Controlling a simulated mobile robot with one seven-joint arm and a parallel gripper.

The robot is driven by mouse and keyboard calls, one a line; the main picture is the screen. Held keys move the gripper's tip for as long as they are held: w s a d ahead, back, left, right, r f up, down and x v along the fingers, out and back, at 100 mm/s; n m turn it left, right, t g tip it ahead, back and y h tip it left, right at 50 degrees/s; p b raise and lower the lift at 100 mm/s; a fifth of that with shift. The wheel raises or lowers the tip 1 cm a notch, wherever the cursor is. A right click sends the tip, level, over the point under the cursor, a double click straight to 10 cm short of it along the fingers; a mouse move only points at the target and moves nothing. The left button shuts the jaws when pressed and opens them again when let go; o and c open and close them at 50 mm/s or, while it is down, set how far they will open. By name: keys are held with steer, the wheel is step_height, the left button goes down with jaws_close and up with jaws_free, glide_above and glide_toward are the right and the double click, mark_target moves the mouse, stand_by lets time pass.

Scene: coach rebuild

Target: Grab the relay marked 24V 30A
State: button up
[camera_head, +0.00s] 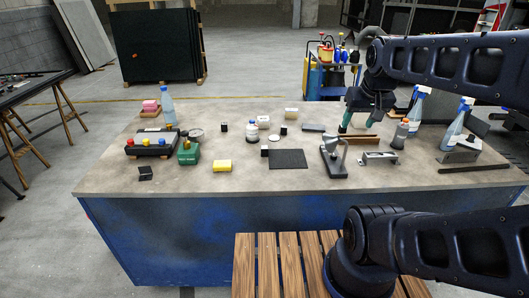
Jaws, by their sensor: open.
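Several small dark cubes with pale faces stand on the workbench and look like relays: one (224,127) left of centre, one (283,129) near the centre, and one (264,151) nearer the front. Their markings are too small to read, so I cannot tell which is 24V 30A. My gripper (358,124) points down at the right of centre, above or just behind a brown bar (358,137). It is open with nothing visible between its fingers. It is well to the right of the cubes.
Tall bottles (168,106) stand at left and right (456,126). The front left strip is mostly clear.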

steer(key=shift+w, duration=0.1)
steer(key=n+g+h, duration=0.5)
steer(key=n, duration=1.3)
glide_above(264, 147)
steer(key=a, duration=0.4)
step_height(264, 147, down, 19)
steer(key=shift+w+x, duration=0.15)
steer(key=shift+x, duration=2.45)
steer(key=shift+w+x, duration=0.15)
steer(key=shift+x, duration=2.45)
steer(key=c, duration=1.1)
steer(key=shift+o, duration=0.2)
steer(key=shift+a, duration=0.1)
steer(key=shift+y, duration=0.3)
